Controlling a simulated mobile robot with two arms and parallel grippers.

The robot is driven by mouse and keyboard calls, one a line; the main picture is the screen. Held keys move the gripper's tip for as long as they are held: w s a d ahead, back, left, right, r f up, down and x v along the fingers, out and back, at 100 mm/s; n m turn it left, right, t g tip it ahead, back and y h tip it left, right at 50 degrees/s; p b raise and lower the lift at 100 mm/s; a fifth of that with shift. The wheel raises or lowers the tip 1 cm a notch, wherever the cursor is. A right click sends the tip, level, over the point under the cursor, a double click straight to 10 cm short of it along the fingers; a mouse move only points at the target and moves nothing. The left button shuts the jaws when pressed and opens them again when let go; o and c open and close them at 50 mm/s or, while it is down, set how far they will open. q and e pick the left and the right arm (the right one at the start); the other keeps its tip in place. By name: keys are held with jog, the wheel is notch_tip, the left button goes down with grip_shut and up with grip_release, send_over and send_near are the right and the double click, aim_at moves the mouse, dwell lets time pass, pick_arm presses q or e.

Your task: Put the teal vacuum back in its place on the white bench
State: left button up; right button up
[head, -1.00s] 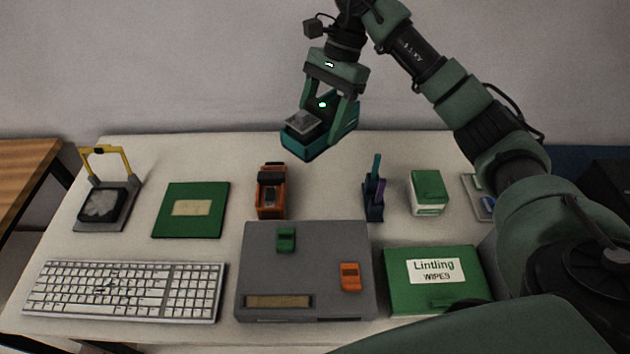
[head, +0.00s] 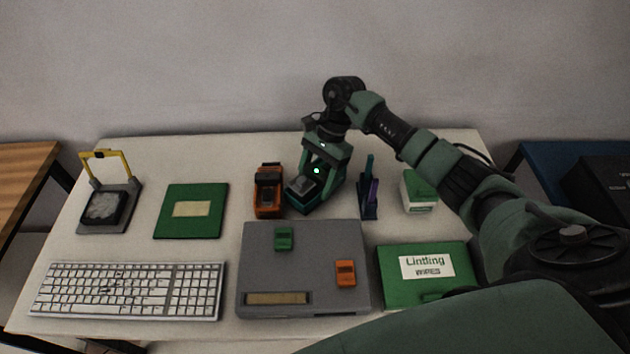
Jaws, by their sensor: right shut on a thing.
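The teal vacuum (head: 299,197) is a small dark teal block with a grey top. It is at or just above the white bench (head: 232,150), between the orange device and the pen holder; I cannot tell whether it touches the bench. My right gripper (head: 320,184) is shut on the vacuum from above, and its fingers hide part of it. My left gripper is not in view.
The orange device (head: 268,192) stands close on the left, and the dark pen holder (head: 369,203) on the right. The grey case (head: 303,290) lies in front. A green-white box (head: 419,197), a wipes pack (head: 413,292) and a keyboard (head: 128,290) also occupy the bench.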

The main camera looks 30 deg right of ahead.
jog(key=shift+f, duration=0.45)
jog(key=shift+f, duration=0.1)
jog(key=shift+f, duration=0.1)
jog(key=o, duration=1.2)
